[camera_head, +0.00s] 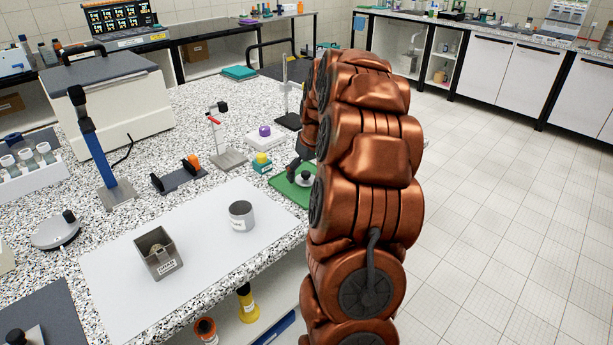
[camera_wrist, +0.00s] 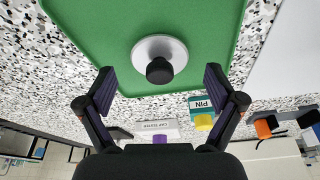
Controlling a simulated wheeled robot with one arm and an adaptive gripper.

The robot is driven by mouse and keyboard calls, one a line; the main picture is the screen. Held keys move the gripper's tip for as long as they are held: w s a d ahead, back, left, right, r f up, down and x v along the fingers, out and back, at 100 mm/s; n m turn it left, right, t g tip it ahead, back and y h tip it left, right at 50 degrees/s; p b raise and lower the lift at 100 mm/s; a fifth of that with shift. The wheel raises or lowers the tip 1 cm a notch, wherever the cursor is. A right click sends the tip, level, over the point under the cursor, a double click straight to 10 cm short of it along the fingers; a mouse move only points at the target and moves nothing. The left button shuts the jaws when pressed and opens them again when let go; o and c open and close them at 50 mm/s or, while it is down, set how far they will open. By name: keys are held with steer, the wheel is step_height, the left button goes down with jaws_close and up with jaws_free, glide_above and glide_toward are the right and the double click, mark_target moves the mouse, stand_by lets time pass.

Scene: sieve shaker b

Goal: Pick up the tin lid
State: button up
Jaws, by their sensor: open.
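The tin lid (camera_head: 305,180) is a pale metal disc with a black knob, lying on a green mat (camera_head: 284,190) near the table's right edge. In the wrist view the lid (camera_wrist: 160,48) lies on the green mat (camera_wrist: 90,25) with its knob towards me. My gripper (camera_wrist: 159,76) is open and empty, with one finger on each side of the knob in the picture. The gap in height between fingers and knob is hard to tell. In the head view my arm partly hides the gripper (camera_head: 299,160) and the mat's right side. A grey tin (camera_head: 241,216) stands on a white sheet.
A square metal container (camera_head: 159,254) stands on the white sheet (camera_head: 200,221). A teal box with a yellow top (camera_head: 262,163) stands close to the mat, and a purple-topped item (camera_head: 265,137) is behind it.

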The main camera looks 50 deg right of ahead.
steer(key=shift+w+f, duration=0.1)
steer(key=shift+f, duration=0.35)
steer(key=shift+c, duration=0.4)
steer(key=c, duration=0.8)
steer(key=shift+r, duration=0.2)
steer(key=shift+r+b, duration=0.6)
steer(key=shift+r, duration=1)
steer(key=s+a+b, duration=0.1)
steer(key=s+a, duration=0.2)
steer(key=a, duration=0.1)
steer(key=s+a+r+b, duration=0.1)
steer(key=s+a, duration=0.3)
steer(key=s+a+b, duration=0.1)
steer(key=s+a, duration=0.2)
steer(key=a, duration=0.1)
steer(key=shift+s+r, duration=0.3)
